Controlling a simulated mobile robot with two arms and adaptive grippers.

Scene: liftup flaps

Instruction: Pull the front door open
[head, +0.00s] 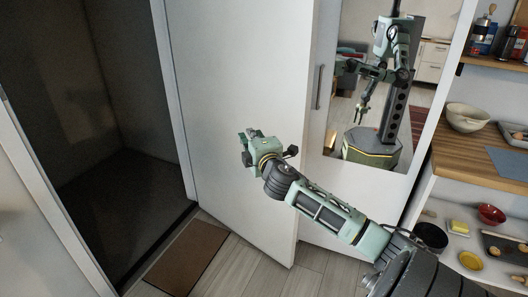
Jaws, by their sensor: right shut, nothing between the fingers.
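The front door (235,65) is a plain white panel standing ajar, with a dark opening (125,100) to its left. My right gripper (247,146) is in front of the lower middle of the door panel, shut and empty. Its fingertips are small and partly hidden by its own body, and I cannot tell whether they touch the door. My left gripper is not directly in view.
A mirror (344,142) right of the door reflects my body; a vertical handle (319,87) is beside it. Shelves with a bowl (467,117) and dishes stand at the right. A brown mat (187,258) lies on the wooden floor (253,277) by the threshold.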

